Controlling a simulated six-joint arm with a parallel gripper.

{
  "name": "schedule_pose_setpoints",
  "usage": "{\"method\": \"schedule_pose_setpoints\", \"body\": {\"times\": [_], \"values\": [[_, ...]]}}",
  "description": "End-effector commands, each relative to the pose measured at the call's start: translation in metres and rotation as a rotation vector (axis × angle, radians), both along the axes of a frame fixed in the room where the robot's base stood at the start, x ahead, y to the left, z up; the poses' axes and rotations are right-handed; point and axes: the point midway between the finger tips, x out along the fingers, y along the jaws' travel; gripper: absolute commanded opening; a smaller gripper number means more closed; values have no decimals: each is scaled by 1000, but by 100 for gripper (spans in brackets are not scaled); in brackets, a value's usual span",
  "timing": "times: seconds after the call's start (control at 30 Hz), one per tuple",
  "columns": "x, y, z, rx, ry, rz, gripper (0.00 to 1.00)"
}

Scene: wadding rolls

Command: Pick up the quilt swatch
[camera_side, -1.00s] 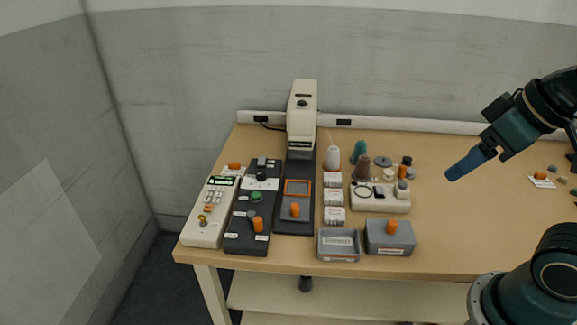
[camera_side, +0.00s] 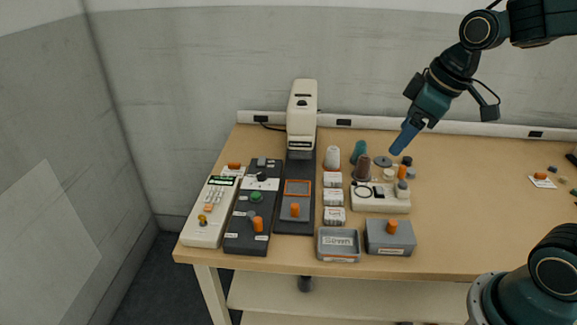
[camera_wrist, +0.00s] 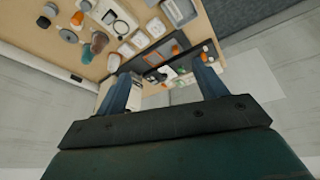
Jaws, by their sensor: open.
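I cannot tell for certain which thing is the quilt swatch; no patterned cloth piece stands out at this size. My gripper (camera_side: 397,150) is in the air over the back of the table, above the grey disc and the small spools, and touches nothing. In the wrist view my gripper (camera_wrist: 162,87) shows two blue fingers spread apart with nothing between them. A grey open tray (camera_side: 338,258) with a pale labelled surface inside stands at the front edge. A grey lidded box (camera_side: 390,249) with an orange knob stands to its right.
White labelled packs (camera_side: 333,197) stand in a column behind the tray. A cream device (camera_side: 380,205), a dark-based press (camera_side: 302,115), a black control panel (camera_side: 249,215) and a cream keypad unit (camera_side: 206,220) crowd the left half. The table right of the box is mostly bare.

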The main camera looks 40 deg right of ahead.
Motion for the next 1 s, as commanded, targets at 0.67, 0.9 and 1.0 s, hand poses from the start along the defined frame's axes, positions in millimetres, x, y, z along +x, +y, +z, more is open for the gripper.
{"method": "schedule_pose_setpoints", "body": {"times": [0.67, 0.9, 1.0], "values": [[115, -55, -95, 31, 46, 320, 71], [141, -77, -140, 57, 35, 414, 71], [147, -83, -153, 63, 29, 441, 71]]}}
